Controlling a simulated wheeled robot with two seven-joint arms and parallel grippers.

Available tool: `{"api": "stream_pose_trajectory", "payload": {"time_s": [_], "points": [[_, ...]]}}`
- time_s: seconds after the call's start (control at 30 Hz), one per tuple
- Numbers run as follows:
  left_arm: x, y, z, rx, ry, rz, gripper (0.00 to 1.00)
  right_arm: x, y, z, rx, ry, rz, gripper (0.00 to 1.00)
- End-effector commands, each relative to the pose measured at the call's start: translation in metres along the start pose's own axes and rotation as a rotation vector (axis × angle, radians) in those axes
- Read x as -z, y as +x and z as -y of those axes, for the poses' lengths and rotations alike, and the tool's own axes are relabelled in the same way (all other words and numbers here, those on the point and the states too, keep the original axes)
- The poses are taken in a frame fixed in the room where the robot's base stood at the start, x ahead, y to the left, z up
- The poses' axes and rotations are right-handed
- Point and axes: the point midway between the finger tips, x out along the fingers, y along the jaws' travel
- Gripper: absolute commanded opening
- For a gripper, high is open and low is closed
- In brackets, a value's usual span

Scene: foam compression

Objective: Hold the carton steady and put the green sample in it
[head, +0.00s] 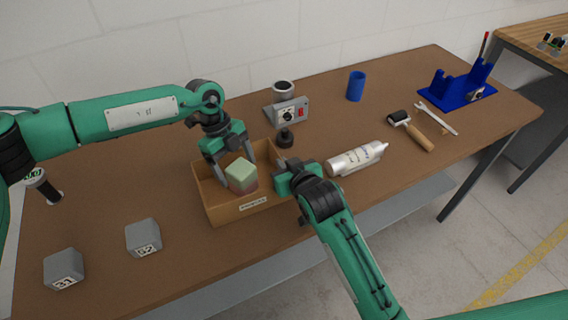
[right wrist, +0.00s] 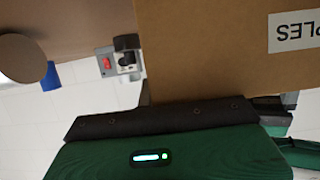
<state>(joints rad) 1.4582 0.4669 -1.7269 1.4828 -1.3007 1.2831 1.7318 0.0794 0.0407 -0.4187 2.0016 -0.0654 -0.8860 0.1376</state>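The open carton (head: 228,214) stands on the table with a label on its front wall; its wall fills much of the right wrist view (right wrist: 205,50). The green sample (head: 241,167) is within the carton's outline, above a pinkish block or lower part (head: 243,187). My left gripper (head: 235,166) reaches down over the carton, its fingers on either side of the green sample; whether they press on it is unclear. My right gripper (head: 284,180) is at the carton's right wall, close against it.
Two grey blocks (head: 143,238) (head: 64,269) lie front left. A grey device with a red switch (head: 288,112) stands behind the carton, a dark knob-like piece (head: 285,139) before it. A silver bottle (head: 356,159), roller (head: 410,130), wrench (head: 437,118), blue cup (head: 356,86) and blue stand (head: 455,92) are right.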

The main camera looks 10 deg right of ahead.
Motion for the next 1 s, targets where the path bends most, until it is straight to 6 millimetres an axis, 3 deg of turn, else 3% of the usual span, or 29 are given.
{"api": "stream_pose_trajectory", "payload": {"time_s": [0.37,0.8,1.0], "points": [[-0.001,-0.008,0.0,0.0,-0.001,0.001,0.79,0.0,0.0,0.0,0.0,0.0,0.0,0.0],[-0.001,-0.094,0.0,0.002,-0.001,0.001,0.79,0.0,0.0,0.0,0.0,0.0,0.0,0.0],[-0.001,-0.116,0.0,0.0,-0.001,0.0,0.79,0.0,0.0,0.0,0.0,0.0,0.0,0.0]]}}
